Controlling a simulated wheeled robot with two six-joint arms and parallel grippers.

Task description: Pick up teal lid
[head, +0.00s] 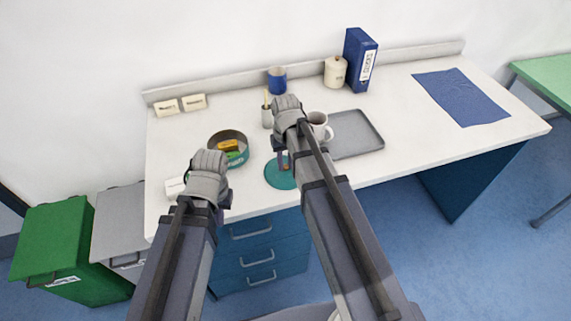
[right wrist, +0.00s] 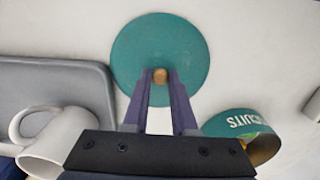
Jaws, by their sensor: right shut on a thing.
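The teal lid (head: 279,177) is a flat round disc near the front of the white desk. In the right wrist view the lid (right wrist: 195,50) fills the top middle, with a small wooden knob (right wrist: 160,75) at its centre. My right gripper (right wrist: 160,82) has its fingers on either side of the knob and is shut on it. In the head view the right gripper (head: 283,163) is over the lid and hides part of it. I cannot tell whether the lid is clear of the desk. My left gripper (head: 225,199) is near the front left edge; its fingers are mostly hidden.
A teal biscuit tin (head: 243,157) with items inside stands left of the lid. A white mug (head: 319,125) and a grey tray (head: 372,140) are to the right. The right part of the desk holds a flat blue mat (head: 460,97).

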